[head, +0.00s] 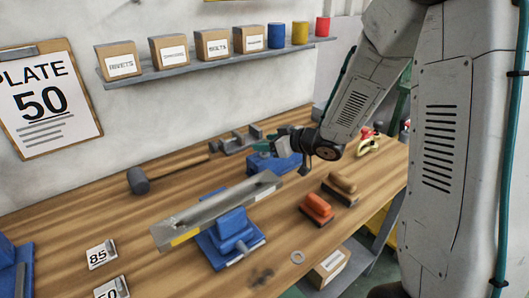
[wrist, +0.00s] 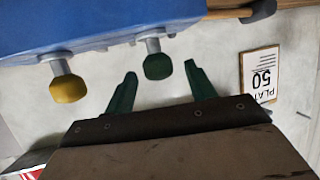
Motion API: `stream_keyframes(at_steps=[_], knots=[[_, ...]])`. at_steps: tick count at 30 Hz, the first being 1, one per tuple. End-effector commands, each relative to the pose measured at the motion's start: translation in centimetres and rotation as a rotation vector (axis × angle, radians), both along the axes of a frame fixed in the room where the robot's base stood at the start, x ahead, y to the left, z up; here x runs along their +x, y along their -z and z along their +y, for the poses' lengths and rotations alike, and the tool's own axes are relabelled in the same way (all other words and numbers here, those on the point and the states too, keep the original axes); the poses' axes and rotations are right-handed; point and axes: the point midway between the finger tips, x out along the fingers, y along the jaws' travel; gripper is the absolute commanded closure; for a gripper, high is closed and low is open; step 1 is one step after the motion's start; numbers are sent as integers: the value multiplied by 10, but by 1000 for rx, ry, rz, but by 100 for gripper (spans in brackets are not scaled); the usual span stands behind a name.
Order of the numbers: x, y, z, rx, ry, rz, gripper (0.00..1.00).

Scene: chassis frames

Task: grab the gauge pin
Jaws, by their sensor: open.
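In the wrist view, two pins with round knobs and short silver shafts stick out of a blue block (wrist: 110,22). One has a yellow knob (wrist: 68,88), the other a dark green knob (wrist: 158,67). I cannot tell from looks alone which one is the gauge pin. My gripper (wrist: 160,76) is open. Its green fingers lie on either side of the green knob in the picture; no contact shows. In the head view, my gripper (head: 263,147) is above the blue block (head: 285,169) at the back of the bench, and the pins are not clear there.
A grey metal rail (head: 215,211) lies across a blue fixture (head: 229,240) in front. A mallet (head: 139,181) lies at left. An orange-topped brush (head: 317,207) and a brown one (head: 342,184) lie at right. Cards reading 85 (head: 101,255) and 50 (head: 112,290) stand front left.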

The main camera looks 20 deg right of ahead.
Motion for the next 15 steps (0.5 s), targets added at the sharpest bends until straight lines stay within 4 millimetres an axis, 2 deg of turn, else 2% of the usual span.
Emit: stream_keyframes(at_steps=[6, 12, 13, 15], knots=[[23, 11, 16, -1, -1, 1, 45], [24, 11, 16, -1, 1, -1, 45], [24, 11, 16, -1, 1, -1, 50], [24, 11, 16, -1, 1, -1, 70]])
